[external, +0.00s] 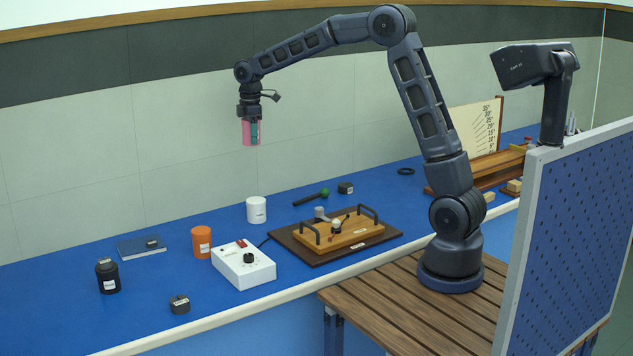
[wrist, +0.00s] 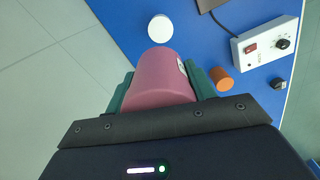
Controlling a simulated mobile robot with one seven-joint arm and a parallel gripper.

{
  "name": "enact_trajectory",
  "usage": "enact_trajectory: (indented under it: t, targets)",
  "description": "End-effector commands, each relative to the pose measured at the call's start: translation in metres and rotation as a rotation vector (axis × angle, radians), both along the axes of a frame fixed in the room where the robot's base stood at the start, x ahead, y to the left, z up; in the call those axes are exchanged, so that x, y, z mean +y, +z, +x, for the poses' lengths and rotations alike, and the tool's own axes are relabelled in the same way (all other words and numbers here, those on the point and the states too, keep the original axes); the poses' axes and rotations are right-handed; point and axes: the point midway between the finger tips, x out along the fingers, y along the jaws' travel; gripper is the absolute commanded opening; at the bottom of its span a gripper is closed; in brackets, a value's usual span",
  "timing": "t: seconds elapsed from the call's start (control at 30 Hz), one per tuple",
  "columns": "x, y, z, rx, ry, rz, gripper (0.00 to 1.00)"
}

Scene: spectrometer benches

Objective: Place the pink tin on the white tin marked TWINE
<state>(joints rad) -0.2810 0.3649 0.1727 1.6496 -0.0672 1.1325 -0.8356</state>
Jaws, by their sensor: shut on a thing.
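The pink tin (external: 247,133) is held upright in my gripper (external: 252,138), high above the blue bench. In the wrist view the pink tin (wrist: 160,78) sits between the two green fingers of my gripper (wrist: 162,92), which are shut on it. The white tin (external: 256,210) stands on the bench below the pink tin, with clear air between them. Its label is too small to read. In the wrist view the white tin's round top (wrist: 160,28) shows just beyond the pink tin.
An orange tin (external: 202,243) and a white control box (external: 243,265) stand near the white tin. A black jar (external: 108,276), a blue book (external: 141,247) and a wooden board with handles (external: 338,234) are on the bench. A wall runs along the back.

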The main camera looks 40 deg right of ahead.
Motion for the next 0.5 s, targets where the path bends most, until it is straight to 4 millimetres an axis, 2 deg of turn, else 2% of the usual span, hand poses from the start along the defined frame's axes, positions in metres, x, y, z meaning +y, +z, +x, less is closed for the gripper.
enact_trajectory:
  t: [0.07,0.17,0.5]
  targets:
    - [-0.004,0.000,-0.003,0.000,0.001,-0.001,0.29]
    - [-0.005,-0.010,-0.005,0.001,0.003,-0.002,0.29]
    - [-0.004,-0.082,-0.005,0.004,0.004,-0.002,0.29]
